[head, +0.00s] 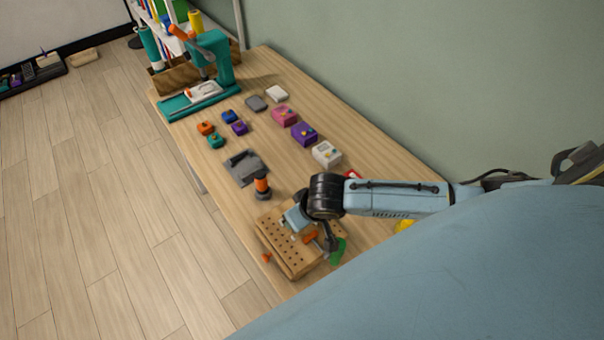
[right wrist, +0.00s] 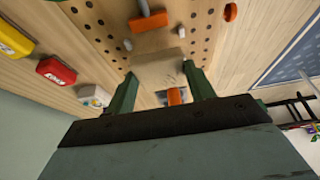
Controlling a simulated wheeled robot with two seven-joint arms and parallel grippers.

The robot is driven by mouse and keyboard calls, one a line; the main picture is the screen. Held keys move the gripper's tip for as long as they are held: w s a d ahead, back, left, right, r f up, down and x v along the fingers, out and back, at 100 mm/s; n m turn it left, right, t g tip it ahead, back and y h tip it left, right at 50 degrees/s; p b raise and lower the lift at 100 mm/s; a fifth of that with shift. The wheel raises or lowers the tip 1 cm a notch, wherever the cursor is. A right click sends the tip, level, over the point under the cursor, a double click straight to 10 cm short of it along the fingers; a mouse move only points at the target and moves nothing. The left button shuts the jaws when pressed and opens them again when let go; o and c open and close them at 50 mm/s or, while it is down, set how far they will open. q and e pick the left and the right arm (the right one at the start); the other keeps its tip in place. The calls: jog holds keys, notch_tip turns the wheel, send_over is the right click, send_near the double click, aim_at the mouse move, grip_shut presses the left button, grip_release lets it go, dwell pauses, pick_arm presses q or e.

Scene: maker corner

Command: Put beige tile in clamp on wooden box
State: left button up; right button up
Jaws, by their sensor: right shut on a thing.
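The wooden box (head: 274,243), with rows of holes, stands at the near end of the table. My right gripper (right wrist: 160,76) is over it, shut on the beige tile (right wrist: 158,68), which shows between the two green fingers in the right wrist view. An orange clamp part (head: 310,237) shows on the box below the gripper; in the right wrist view an orange bar (right wrist: 150,21) lies just beyond the tile. The tile appears apart from this bar. In the head view the tile is hidden or too small to tell. My left gripper is not in view.
A grey tray-like piece (head: 246,167) and a dark stand with an orange top (head: 262,187) are beyond the box. Several small coloured boxes, including a white one (head: 326,154), line the table. A teal press (head: 218,70) stands at the far end.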

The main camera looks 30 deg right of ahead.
jog(key=shift+f, duration=1.55)
jog(key=shift+f, duration=0.15)
jog(key=o, duration=1)
jog(key=p+v, duration=0.1)
jog(key=v, duration=1.1)
jog(key=shift+p, duration=0.35)
